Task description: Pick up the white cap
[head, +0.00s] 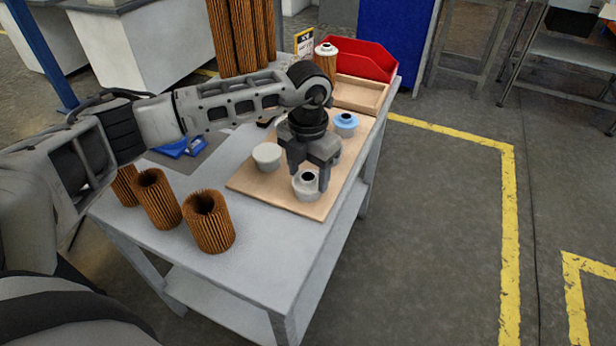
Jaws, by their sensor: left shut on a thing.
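My left gripper (310,174) points down over the near end of the wooden board and is shut on a white cap (305,190) with a dark hole in its top. The cap is at the board surface; whether it touches the board I cannot tell. The fingers hide part of it. A plain white cap (266,157) without a visible hole stands on the board to the left. A blue-topped cap (346,122) stands behind the gripper to the right. My right gripper is not in view.
The board (245,183) lies on a grey table (262,262). Brown pleated cartridges (210,225) stand at the left front, more at the back. A white-capped cartridge (326,62), a wooden tray (362,96), a red bin (368,62) and a sign (304,43) are at the far end.

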